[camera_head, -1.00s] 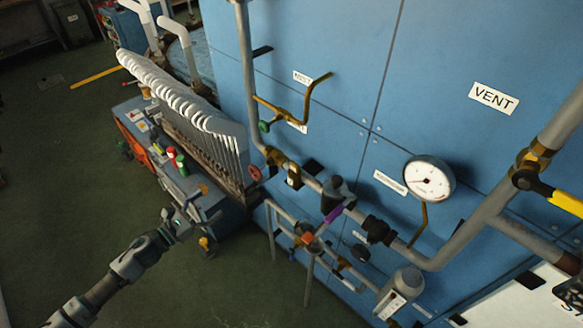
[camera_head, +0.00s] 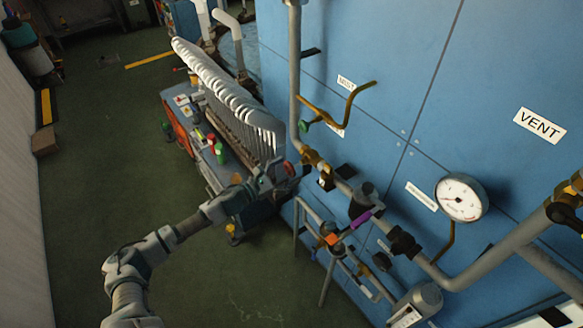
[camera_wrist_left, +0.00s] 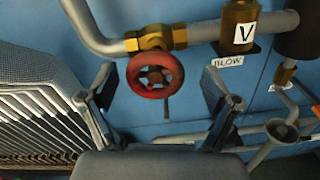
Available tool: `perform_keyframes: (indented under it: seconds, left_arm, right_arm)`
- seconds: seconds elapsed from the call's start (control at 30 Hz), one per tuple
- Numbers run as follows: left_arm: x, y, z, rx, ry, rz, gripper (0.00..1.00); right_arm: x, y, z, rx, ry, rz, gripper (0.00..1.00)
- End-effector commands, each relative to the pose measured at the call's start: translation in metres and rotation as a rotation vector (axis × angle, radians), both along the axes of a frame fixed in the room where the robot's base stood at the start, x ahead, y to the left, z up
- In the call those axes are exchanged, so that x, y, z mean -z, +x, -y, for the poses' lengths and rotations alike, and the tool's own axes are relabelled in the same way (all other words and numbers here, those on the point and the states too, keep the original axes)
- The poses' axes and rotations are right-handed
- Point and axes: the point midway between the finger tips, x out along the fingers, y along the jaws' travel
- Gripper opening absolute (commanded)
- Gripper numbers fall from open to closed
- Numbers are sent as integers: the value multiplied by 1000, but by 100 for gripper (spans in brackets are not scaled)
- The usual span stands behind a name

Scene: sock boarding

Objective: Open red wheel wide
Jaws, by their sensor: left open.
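The red wheel (camera_wrist_left: 155,92) is a small round handwheel on a brass valve (camera_wrist_left: 155,40) in the pipe along the blue wall. It faces the left wrist camera. In the head view the red wheel (camera_head: 289,168) is small and partly hidden behind my left gripper (camera_head: 270,178). My left gripper is open. In the left wrist view its two fingers stand on either side of the wheel with gaps, and the wheel sits a little beyond and between the tips. Nothing shows between the fingers in their grasp. My right gripper is not in view.
A rack of white sock forms (camera_head: 228,95) stands close at the left. A pressure gauge (camera_head: 461,197) and a green-knobbed brass lever (camera_head: 320,115) are on the wall. Lower pipes (camera_head: 335,245) run below the valve.

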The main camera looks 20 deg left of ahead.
Motion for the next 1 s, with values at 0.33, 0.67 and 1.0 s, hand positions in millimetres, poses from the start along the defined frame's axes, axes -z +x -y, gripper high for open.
perform_keyframes:
  seconds: [0.33, 0.67, 1.0]
  left_arm:
    - [1, 17, 11, -2, -2, -1, 88]
    - [1, 17, 14, -1, 0, -1, 48]
    - [-1, 17, 13, 1, -7, -2, 27]
  right_arm:
    - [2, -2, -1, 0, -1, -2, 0]
    - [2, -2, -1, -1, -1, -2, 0]
    - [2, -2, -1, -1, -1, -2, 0]
